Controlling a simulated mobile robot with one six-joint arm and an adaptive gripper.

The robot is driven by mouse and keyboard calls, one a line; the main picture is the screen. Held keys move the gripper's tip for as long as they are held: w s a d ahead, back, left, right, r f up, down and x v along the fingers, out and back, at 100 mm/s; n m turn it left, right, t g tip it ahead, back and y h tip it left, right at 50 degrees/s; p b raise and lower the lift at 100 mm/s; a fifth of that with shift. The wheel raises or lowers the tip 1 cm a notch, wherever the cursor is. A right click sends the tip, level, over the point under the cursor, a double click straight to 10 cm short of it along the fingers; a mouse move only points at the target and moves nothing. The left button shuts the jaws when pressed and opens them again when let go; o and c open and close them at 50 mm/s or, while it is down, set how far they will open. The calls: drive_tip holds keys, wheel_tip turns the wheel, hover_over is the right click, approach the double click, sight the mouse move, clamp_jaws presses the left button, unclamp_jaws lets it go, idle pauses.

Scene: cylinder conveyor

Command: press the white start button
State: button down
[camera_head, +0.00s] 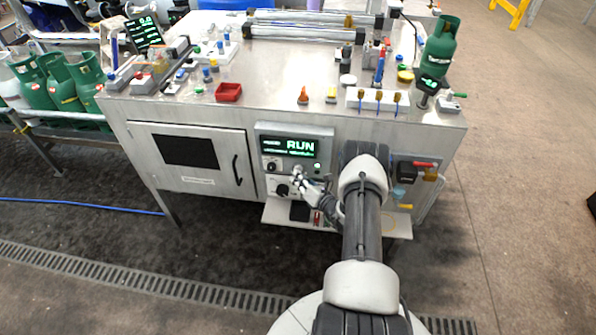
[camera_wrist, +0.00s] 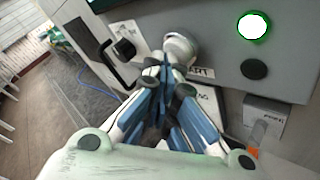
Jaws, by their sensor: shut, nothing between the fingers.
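The white start button (camera_wrist: 181,46) is a round pale knob on the grey control panel, above a label partly hidden by my fingers that ends in "ART". My gripper (camera_wrist: 167,72) is shut and empty, with its fingertips at the lower left edge of the button. They look in contact or very close; I cannot tell which. In the head view, my gripper (camera_head: 299,179) reaches the panel below the display (camera_head: 290,146), which reads "RUN" in green. The button is small there and partly covered by the fingers.
A lit lamp with a green ring (camera_wrist: 253,26) and a black round button (camera_wrist: 254,69) are right of the start button. A black knob (camera_wrist: 124,48) is left of it. The cabinet door (camera_head: 193,160) is left of the panel, and a shelf (camera_head: 283,215) juts out below.

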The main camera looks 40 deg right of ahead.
drive_tip(key=shift+s+a+p, duration=0.35)
drive_tip(key=shift+s+a, duration=0.2)
drive_tip(key=shift+a, duration=0.1)
drive_tip(key=shift+s+a+p, duration=1)
drive_tip(key=shift+s+a, duration=0.65)
drive_tip(key=shift+a, duration=0.25)
